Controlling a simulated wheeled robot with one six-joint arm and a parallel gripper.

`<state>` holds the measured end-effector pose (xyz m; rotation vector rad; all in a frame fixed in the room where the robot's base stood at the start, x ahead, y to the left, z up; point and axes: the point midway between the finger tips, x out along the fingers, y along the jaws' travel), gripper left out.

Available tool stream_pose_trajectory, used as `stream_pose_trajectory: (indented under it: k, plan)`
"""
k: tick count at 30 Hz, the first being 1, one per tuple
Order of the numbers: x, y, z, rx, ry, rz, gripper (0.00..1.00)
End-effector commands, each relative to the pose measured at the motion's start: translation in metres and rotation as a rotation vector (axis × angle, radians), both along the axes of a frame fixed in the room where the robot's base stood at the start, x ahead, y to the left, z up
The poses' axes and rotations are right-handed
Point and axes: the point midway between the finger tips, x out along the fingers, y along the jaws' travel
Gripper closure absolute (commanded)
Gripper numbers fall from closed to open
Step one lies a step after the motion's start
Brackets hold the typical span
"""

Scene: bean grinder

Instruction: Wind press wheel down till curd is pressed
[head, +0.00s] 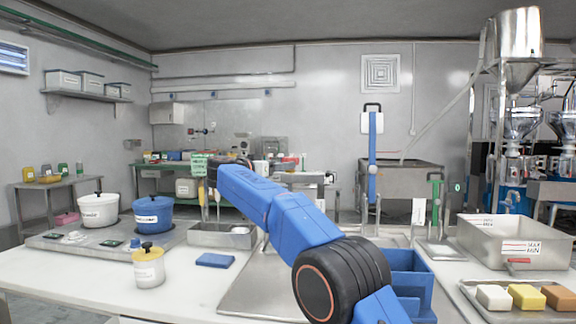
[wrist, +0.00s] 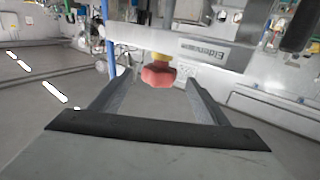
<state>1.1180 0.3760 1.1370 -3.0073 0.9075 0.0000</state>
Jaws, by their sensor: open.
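My gripper (wrist: 157,88) is open in the wrist view, its two grey fingers spread wide and empty. A red lobed knob (wrist: 158,75) on a yellow stem shows beyond and between the fingertips, apart from both as far as I can see. It may be the press wheel, but I cannot tell. In the head view my blue arm reaches from the lower right to the upper left, and its far end hides what lies behind it. I cannot make out the curd or the press in either view.
A blue bin (head: 410,282) and a large steel tub (head: 485,245) stand at right.

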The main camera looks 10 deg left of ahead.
Motion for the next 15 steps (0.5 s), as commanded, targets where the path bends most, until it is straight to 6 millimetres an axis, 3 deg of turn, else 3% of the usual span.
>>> stream_pose_trajectory:
  k: [6,15]
  plan:
    - [-0.034,0.023,0.000,-0.001,0.001,0.002,0.31]
    - [-0.055,0.037,-0.001,-0.001,0.001,0.001,0.31]
